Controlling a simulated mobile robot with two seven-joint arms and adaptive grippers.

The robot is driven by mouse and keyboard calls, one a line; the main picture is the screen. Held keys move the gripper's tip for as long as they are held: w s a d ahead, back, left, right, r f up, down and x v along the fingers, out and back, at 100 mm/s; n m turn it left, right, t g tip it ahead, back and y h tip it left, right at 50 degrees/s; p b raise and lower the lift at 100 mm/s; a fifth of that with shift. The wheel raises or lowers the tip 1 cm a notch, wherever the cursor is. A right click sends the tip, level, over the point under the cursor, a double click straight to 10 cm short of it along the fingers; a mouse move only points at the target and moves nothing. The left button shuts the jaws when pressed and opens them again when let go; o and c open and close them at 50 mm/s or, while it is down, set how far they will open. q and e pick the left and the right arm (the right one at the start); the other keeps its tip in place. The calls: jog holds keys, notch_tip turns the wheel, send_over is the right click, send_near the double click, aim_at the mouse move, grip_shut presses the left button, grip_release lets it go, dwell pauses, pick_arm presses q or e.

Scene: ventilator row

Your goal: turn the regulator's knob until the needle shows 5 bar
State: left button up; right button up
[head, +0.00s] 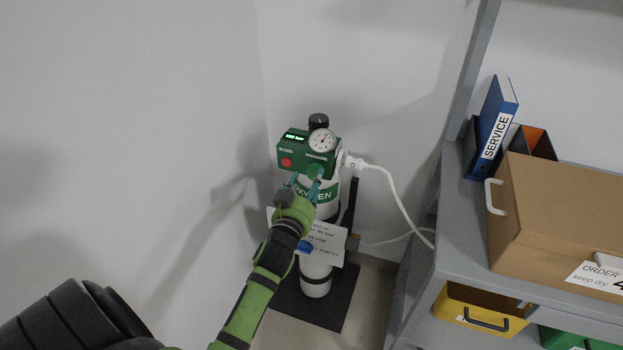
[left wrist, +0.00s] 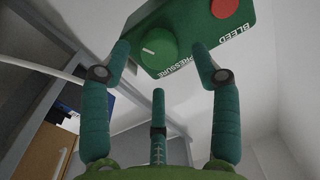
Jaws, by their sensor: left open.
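The green regulator (head: 290,152) sits on top of a white oxygen cylinder (head: 327,212) in the corner. Its round gauge (head: 322,140) faces me; the needle is too small to read surely. The green pressure knob (head: 315,171) is on the regulator's front, partly behind my gripper. In the left wrist view the knob (left wrist: 152,52) shows a white pointer mark. My left gripper (head: 306,182) is open just in front of the knob; its fingers spread around the knob's sides without visibly closing on it. My right gripper is not in view.
A red bleed button (head: 286,162) is beside the knob. A black cap (head: 318,121) tops the regulator. A white hose (head: 389,187) runs right to a grey shelf (head: 455,235) with a cardboard box (head: 560,215) and blue binder (head: 495,125). A paper tag (head: 327,240) hangs on the cylinder.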

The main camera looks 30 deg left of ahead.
aim_at(315, 172)
pick_arm(q)
jog(key=shift+x, duration=1.15)
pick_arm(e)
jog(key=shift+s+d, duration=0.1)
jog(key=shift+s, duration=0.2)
pick_arm(q)
jog(key=shift+c, duration=0.4)
jog(key=c, duration=1.1)
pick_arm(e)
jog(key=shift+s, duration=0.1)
